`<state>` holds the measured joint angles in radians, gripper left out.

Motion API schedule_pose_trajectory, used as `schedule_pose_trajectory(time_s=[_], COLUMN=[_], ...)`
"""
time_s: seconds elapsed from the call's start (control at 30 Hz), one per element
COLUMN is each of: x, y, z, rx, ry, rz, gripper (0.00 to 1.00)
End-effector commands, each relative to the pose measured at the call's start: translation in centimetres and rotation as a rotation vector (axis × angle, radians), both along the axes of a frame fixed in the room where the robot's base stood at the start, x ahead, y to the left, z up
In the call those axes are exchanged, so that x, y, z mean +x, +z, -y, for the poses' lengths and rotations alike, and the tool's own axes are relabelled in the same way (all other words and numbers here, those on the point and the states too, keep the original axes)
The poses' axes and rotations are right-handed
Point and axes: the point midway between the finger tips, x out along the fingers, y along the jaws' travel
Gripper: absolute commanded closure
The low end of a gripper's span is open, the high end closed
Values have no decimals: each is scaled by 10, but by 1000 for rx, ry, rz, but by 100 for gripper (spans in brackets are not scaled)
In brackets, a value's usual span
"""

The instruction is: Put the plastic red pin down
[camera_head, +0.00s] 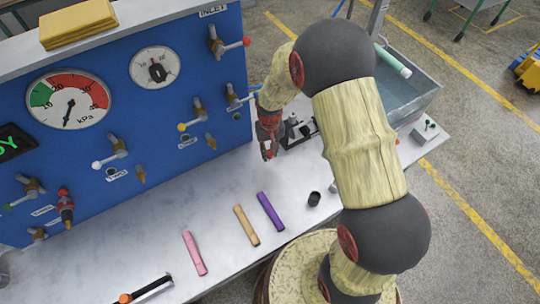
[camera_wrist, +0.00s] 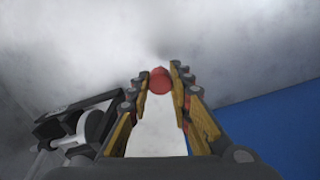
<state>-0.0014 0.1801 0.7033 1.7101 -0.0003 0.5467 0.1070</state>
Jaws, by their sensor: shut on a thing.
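The red pin (camera_wrist: 160,80) shows as a round red end between my fingertips in the wrist view. My gripper (camera_wrist: 160,78) is shut on it, with a finger on each side. In the head view my gripper (camera_head: 268,150) points down over the white bench (camera_head: 205,200), close to the blue panel. The pin is hard to make out there against the red and dark gripper parts. I cannot tell whether the pin touches the bench.
A black and grey device (camera_head: 300,132) stands just right of my gripper. The blue panel (camera_head: 110,120) with gauges and protruding valves rises behind. Pink (camera_head: 194,253), tan (camera_head: 246,225) and purple (camera_head: 270,211) tubes and a black cap (camera_head: 314,198) lie in front. Bench between is clear.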

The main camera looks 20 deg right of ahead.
Motion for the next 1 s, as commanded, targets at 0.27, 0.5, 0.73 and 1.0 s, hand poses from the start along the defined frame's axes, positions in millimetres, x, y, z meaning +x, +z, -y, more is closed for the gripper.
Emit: schedule_pose_trajectory(time_s=[0.27,0.5,0.73,1.0], x=[-1,-1,-2,-1], y=[-23,-26,-26,-26], z=[0,0,0,0], rx=[0,0,0,0], ry=[0,0,0,0], rz=[-2,-2,-2,-2], gripper=[100,100,68,61])
